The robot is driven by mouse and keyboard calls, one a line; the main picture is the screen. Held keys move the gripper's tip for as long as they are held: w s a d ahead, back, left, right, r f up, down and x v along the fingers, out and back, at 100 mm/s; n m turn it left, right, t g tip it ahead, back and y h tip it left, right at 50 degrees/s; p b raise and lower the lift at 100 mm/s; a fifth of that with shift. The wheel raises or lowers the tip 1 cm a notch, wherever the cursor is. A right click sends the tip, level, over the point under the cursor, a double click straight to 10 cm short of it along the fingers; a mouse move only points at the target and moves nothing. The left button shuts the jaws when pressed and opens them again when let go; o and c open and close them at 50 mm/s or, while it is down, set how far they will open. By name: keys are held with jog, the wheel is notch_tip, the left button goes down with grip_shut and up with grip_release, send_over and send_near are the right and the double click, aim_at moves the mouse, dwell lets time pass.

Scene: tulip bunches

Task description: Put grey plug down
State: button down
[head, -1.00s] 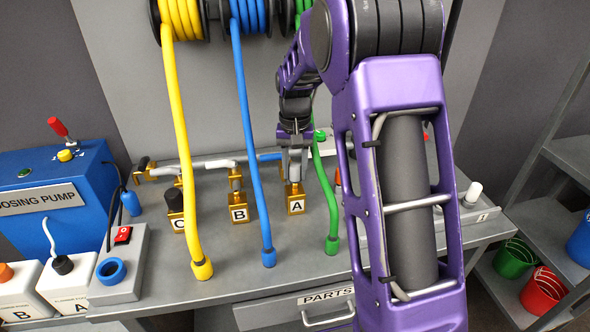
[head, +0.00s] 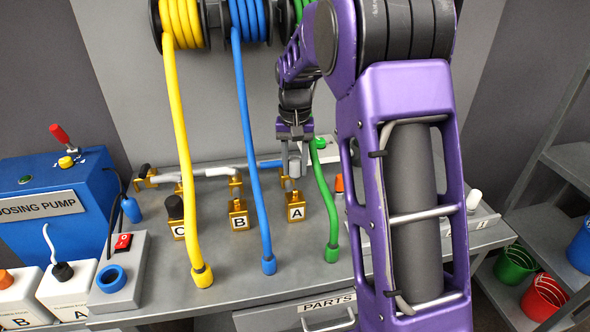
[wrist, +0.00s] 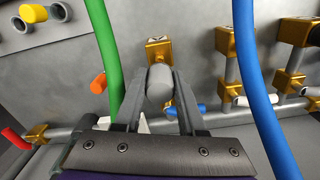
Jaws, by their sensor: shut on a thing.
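My gripper (head: 294,150) is shut on the grey plug (head: 297,167) and holds it upright behind and above gold bracket A (head: 296,208). In the wrist view the rounded grey plug (wrist: 160,82) sits between the two fingers of my gripper (wrist: 158,85). A gold bracket (wrist: 158,50) shows just beyond it there. Bracket A looks empty in the head view. The plug's lower end and any contact below it cannot be made out clearly.
Yellow (head: 182,150), blue (head: 250,150) and green (head: 325,200) hoses hang down close to the brackets. Bracket B (head: 239,215) stands left of A. A black plug (head: 174,206) stands at bracket C. An orange plug (head: 339,183) is right of A.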

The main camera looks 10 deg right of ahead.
jog(key=shift+r, duration=0.15)
jog(key=b, duration=0.8)
send_over(298, 256)
notch_tip(298, 256, down, 5)
notch_tip(298, 256, down, 10)
jog(key=shift+r+b, duration=0.25)
jog(key=shift+b, duration=0.75)
jog(key=shift+f, duration=0.1)
jog(key=c, duration=0.5)
grip_release()
notch_tip(298, 256, up, 12)
jog(key=p, duration=0.2)
